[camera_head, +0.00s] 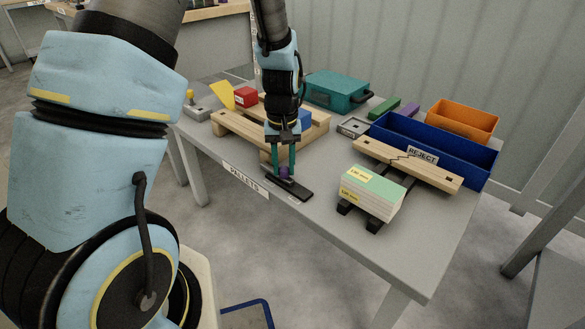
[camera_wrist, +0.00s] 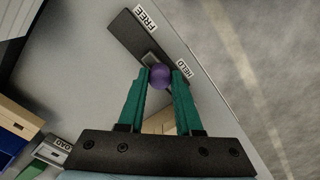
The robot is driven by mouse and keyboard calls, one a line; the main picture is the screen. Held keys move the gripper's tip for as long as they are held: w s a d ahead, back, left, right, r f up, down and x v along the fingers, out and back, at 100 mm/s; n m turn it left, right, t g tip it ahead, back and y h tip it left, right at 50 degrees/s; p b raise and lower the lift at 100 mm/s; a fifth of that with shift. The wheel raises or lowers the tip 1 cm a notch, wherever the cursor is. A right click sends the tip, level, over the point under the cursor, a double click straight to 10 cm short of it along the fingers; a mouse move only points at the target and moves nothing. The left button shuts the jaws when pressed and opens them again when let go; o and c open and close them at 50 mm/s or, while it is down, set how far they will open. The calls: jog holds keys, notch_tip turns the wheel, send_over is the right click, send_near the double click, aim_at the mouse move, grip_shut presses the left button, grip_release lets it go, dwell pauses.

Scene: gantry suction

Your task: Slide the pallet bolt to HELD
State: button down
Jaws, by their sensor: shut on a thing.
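The pallet bolt has a round purple knob (camera_wrist: 160,76) on a long black plate (camera_head: 297,190) near the table's front edge. In the wrist view the black plate (camera_wrist: 134,37) runs diagonally, with a FREE label (camera_wrist: 147,16) by its far end and a HELD label (camera_wrist: 184,65) beside the knob. My gripper (camera_head: 282,172) points down over the plate. Its green fingers are shut on the knob, one on each side, as the wrist view also shows (camera_wrist: 161,78). The fingers hide the near part of the plate and the knob's exact slide position.
A wooden pallet (camera_head: 240,134) stands just behind the bolt, with a red block (camera_head: 246,97) and a blue block (camera_head: 305,120). A teal case (camera_head: 337,91) stands behind.

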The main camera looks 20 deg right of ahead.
aim_at(282, 168)
jog(key=shift+w+a, duration=0.1)
jog(key=shift+w, duration=0.15)
jog(key=c, duration=0.6)
grip_release()
jog(key=shift+r, duration=0.1)
notch_tip(282, 168, up, 11)
jog(key=shift+f+p, duration=0.2)
jog(key=shift+p, duration=0.9)
